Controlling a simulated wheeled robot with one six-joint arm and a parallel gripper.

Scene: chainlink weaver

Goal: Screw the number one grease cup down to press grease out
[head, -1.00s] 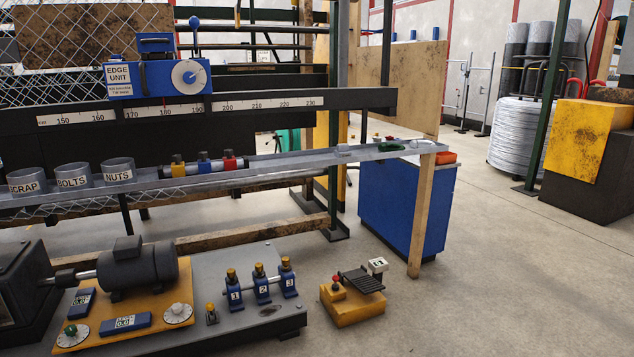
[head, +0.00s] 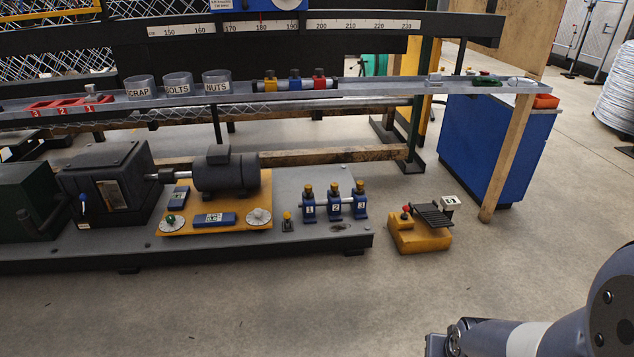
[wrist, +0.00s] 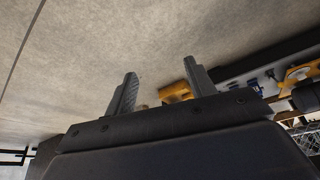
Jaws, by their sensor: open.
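The number one grease cup (head: 308,189) is a yellow-brown cap on the blue bearing block marked 1 (head: 308,208). It stands upright at the left of a row with blocks 2 (head: 334,207) and 3 (head: 359,206) on the grey machine bed. In the head view only my arm shows, at the bottom right, well away from the cups. The cup cannot be made out clearly in the wrist view.
A motor (head: 226,172) on a yellow plate with dials stands left of the blocks. A yellow pedal unit (head: 420,236) sits on the floor to the right. The floor in front is clear.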

